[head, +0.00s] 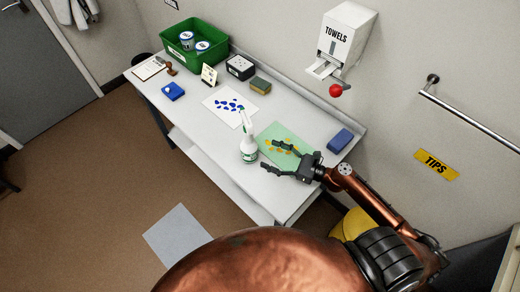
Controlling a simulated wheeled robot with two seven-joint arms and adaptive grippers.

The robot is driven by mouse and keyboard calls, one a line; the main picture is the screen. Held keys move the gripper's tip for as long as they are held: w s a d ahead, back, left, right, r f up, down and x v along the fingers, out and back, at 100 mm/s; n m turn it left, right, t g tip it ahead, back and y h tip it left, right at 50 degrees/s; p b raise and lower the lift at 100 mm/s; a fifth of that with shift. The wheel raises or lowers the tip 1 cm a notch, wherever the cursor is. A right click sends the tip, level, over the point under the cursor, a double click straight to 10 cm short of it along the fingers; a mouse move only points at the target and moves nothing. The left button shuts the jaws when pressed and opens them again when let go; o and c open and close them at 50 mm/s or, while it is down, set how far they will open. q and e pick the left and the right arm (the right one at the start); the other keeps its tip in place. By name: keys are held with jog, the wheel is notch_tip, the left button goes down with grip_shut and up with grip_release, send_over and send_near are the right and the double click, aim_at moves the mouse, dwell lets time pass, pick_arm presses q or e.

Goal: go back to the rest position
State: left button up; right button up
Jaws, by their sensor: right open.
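My right gripper (279,158) is open and empty, its two fingers spread over the near right part of the white bench (203,139). It reaches in from the right, just right of a white spray bottle (248,149) that stands upright. A green sheet (297,137) with yellow spots lies under and behind the fingers. I cannot tell whether the fingers touch the bottle or the sheet. My left gripper is not in view.
A blue block (340,140) lies at the bench's right end. A white sheet with blue spots (219,104), a green crate (177,51) with cans, and a blue item (173,91) are further left. A towel dispenser (344,39) and a rail (470,120) are on the wall.

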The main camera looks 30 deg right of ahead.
jog(key=shift+v, duration=1.15)
jog(key=shift+r, duration=0.1)
